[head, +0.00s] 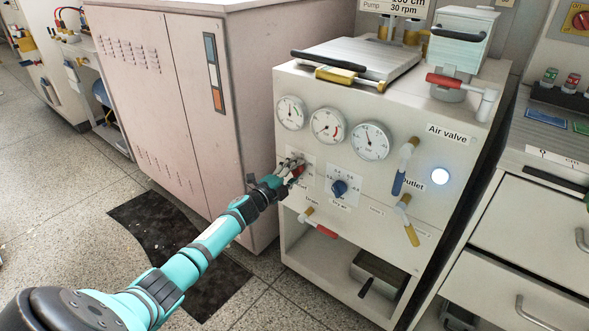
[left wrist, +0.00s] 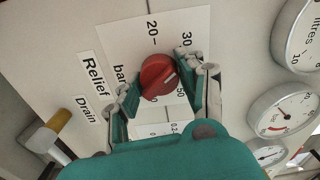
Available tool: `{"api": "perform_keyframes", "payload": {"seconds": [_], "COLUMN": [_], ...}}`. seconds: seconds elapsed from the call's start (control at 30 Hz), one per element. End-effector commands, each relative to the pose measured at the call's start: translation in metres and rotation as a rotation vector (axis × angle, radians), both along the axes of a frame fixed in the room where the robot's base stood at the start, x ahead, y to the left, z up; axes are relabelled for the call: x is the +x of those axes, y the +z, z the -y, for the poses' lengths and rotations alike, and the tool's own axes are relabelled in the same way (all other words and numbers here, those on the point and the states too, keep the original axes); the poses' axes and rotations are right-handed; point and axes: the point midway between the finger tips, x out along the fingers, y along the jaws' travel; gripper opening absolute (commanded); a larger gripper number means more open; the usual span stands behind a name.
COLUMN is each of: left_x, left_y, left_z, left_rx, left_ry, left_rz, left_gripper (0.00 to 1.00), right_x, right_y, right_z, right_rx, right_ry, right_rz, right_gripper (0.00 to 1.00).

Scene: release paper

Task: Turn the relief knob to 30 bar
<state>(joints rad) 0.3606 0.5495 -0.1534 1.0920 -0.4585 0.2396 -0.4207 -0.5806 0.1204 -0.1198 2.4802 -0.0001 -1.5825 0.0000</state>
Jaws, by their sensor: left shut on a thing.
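The red relief knob (head: 297,171) is on the front panel of the white machine, below the gauges. In the left wrist view the knob (left wrist: 155,72) sits between the two fingers of my left gripper (left wrist: 163,85), which is shut on it. Its pale pointer mark is on the right side of the knob, between the printed 30 and 50, though the exact reading is hard to tell. The printed scale (left wrist: 187,42) shows 20 and 30 at the top. In the head view my left gripper (head: 291,166) partly covers the knob. My right gripper is out of view.
A blue knob (head: 339,187) is just right of the red one. A red-handled drain valve (head: 319,231) is below, and blue (head: 398,183) and yellow (head: 412,236) valve handles are to the right. Three gauges (head: 327,125) are above. A pink cabinet (head: 190,90) stands left.

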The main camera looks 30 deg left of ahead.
Motion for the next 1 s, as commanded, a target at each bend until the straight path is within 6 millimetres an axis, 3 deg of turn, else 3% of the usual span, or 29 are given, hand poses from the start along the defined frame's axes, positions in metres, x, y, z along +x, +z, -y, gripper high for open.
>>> {"api": "perform_keyframes", "payload": {"seconds": [0.6, 0.63, 0.8, 1.0], "left_x": [-0.0001, -0.0001, 0.0000, -0.0001], "left_y": [-0.0004, -0.0004, -0.0003, -0.0002], "left_z": [-0.0009, -0.0009, -0.0007, -0.0005], "left_rx": [-0.043, -0.043, -0.042, -0.042], "left_ry": [0.002, 0.002, 0.001, 0.001], "left_rz": [-0.005, -0.005, -0.004, -0.004], "left_gripper": [0.07, 0.42, 0.62, 0.62], "right_x": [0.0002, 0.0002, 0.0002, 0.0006], "right_y": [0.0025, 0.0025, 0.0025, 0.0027], "right_z": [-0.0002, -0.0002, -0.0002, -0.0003], "right_rx": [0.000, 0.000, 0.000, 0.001], "right_ry": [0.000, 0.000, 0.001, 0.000], "right_rz": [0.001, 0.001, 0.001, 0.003], "right_gripper": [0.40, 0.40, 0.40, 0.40]}}
